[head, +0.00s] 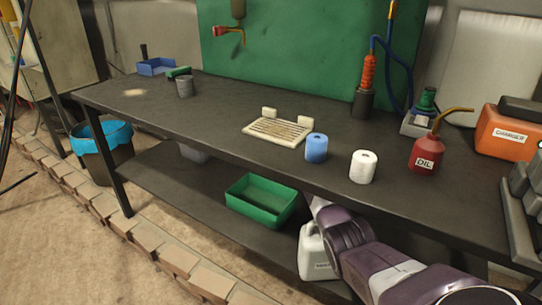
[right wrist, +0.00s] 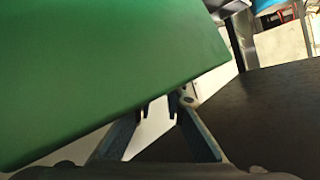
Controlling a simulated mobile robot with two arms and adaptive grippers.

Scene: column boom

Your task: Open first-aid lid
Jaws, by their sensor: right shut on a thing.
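A large flat green face (right wrist: 105,65) fills the upper left of the right wrist view, tilted, with its lower edge passing close to the fingertips. A pale surface lies behind the fingers. In the head view my right arm reaches in from the lower right to the bench's front edge, and its gripper is hidden. My left gripper is in neither view.
A green tray-like box (head: 255,212) and a white jug (head: 313,258) are on the lower shelf. The bench's middle left is mostly clear.

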